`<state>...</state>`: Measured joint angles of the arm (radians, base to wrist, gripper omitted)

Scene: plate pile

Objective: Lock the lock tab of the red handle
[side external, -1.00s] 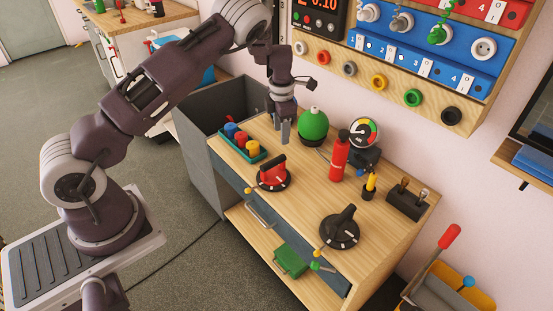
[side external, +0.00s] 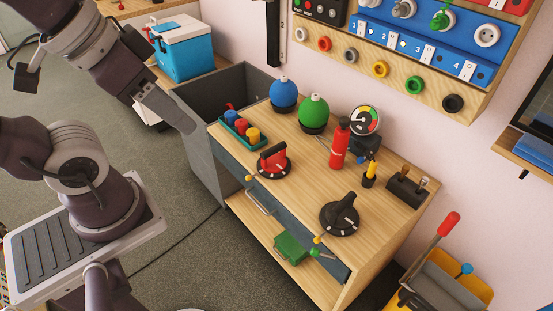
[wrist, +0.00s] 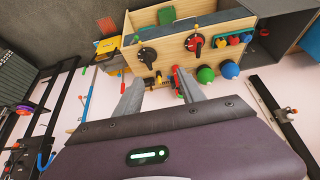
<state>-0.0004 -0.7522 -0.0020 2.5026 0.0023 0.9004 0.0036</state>
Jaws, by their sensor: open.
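The red handle (side external: 272,158) stands on a round black dial base on the wooden table top, at the front edge. A small lever with a yellow tip (side external: 249,177) sticks out beside its base over the front edge; this looks like its lock tab. The red handle also shows in the wrist view (wrist: 194,43), beyond my fingers. My gripper (side external: 184,118) is in the air left of the table, well apart from the handle. In the wrist view my gripper (wrist: 160,92) has its two fingers spread, with nothing held between them.
A black handle (side external: 342,210) with its own yellow-tipped lever stands to the right. A green ball (side external: 314,109), blue ball (side external: 283,92), red bottle (side external: 339,148) and gauge (side external: 365,120) stand behind. A tray of coloured pegs (side external: 238,136) sits left. Bare wood lies between the dials.

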